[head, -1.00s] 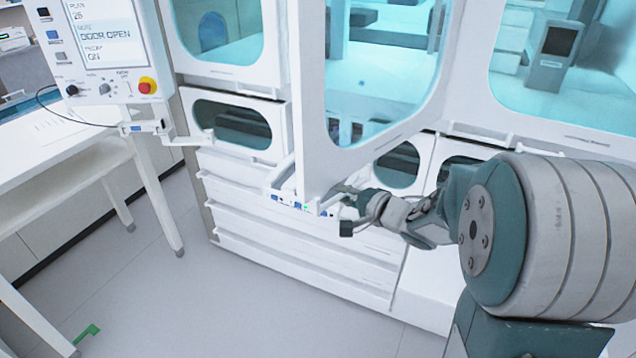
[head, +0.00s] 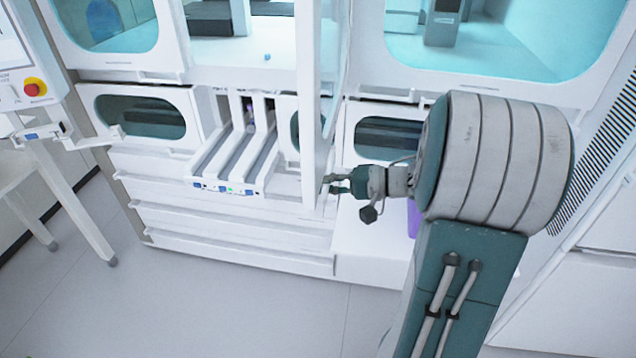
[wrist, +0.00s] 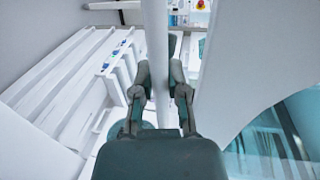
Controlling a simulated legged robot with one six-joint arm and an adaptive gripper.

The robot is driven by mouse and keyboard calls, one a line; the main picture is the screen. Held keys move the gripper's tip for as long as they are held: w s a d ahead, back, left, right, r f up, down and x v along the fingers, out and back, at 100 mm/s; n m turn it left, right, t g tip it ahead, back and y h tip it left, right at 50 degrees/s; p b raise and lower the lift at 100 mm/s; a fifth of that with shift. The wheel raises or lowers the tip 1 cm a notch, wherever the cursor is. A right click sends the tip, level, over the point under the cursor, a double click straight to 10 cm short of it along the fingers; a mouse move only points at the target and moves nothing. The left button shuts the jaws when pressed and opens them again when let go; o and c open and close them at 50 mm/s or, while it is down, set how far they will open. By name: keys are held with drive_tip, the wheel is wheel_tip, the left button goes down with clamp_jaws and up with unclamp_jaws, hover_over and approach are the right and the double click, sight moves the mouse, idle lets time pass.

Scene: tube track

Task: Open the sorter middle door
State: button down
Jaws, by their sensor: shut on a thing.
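The sorter middle door (head: 309,110) is swung open and stands out from the cabinet, seen almost edge-on in the head view. Its glass pane (head: 333,60) shows as a narrow strip. My gripper (head: 332,184) is at the lower part of the door's outer edge, on its right side. In the wrist view a white upright bar of the door (wrist: 158,60) runs between the two fingers of my gripper (wrist: 160,88), which are shut on it. I cannot tell whether this bar is a handle or the door's edge.
A rack of white rails (head: 235,155) juts out left of the door. A control panel (head: 22,60) with a red button stands at the far left. The right window door (head: 470,40) is shut. The floor (head: 200,300) in front is clear.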

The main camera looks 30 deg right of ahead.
drive_tip(key=shift+f, duration=0.2)
drive_tip(key=c, duration=0.9)
unclamp_jaws()
drive_tip(key=shift+w, duration=0.1)
drive_tip(key=shift+d, duration=0.1)
drive_tip(key=shift+r, duration=0.1)
drive_tip(key=v, duration=1.2)
